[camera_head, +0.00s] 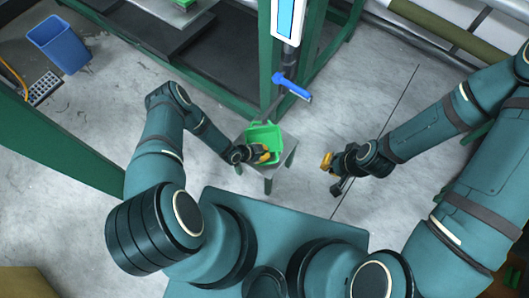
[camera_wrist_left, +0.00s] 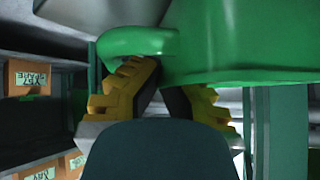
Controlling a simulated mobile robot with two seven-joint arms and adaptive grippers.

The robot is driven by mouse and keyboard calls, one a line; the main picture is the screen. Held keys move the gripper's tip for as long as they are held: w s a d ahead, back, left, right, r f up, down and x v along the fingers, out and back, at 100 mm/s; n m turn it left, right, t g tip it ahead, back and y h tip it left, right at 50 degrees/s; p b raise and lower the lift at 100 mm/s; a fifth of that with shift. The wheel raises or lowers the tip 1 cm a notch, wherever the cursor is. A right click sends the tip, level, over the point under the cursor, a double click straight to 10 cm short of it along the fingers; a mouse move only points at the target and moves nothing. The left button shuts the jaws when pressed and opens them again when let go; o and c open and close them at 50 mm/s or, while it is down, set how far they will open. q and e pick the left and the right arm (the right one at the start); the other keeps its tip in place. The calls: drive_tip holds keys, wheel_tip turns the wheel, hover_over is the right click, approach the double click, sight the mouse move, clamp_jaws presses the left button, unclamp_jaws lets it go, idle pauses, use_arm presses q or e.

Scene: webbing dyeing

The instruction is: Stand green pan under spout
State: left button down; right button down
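The green pan (camera_head: 266,133) stands on a small grey stand (camera_head: 284,158) in the head view, close below the dark spout pipe (camera_head: 273,104) with a blue lever (camera_head: 291,86). From this angle I cannot tell whether it is exactly under the outlet. My left gripper (camera_head: 262,157) is at the pan's near edge.
A green metal frame (camera_head: 313,45) stands behind the stand. A blue bin (camera_head: 58,43) is on the floor at the far left. Labelled boxes (camera_wrist_left: 29,77) sit on shelves in the left wrist view.

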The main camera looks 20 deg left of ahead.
use_arm(q)
drive_tip(key=shift+f, duration=0.1)
drive_tip(key=c, duration=1.1)
unclamp_jaws()
drive_tip(key=shift+c, duration=0.2)
drive_tip(key=shift+s+a+r, duration=0.1)
drive_tip(key=shift+a+r, duration=0.05)
drive_tip(key=shift+r, duration=0.2)
drive_tip(key=p+v, duration=0.3)
drive_tip(key=v, duration=0.8)
drive_tip(key=w+d+r+n+g+y, duration=0.1)
drive_tip(key=d+r+n, duration=0.15)
drive_tip(key=r, duration=0.35)
drive_tip(key=w+d+r+n+g+y, duration=0.1)
drive_tip(key=d+r+n, duration=0.1)
drive_tip(key=r+n, duration=0.35)
drive_tip(key=s+d+r+n+g, duration=0.1)
drive_tip(key=s+r+n, duration=0.1)
drive_tip(key=r, duration=0.2)
drive_tip(key=s+d+r+n, duration=0.1)
drive_tip(key=s+d+r, duration=0.1)
drive_tip(key=s+r, duration=0.1)
drive_tip(key=s+d+r+n+g+y, duration=0.1)
drive_tip(key=s+r+n, duration=0.1)
drive_tip(key=r, duration=0.4)
drive_tip(key=shift+s+d+n+g, duration=0.3)
drive_tip(key=shift+s+d, duration=0.1)
drive_tip(key=shift+s, duration=0.2)
drive_tip(key=shift+r, duration=0.15)
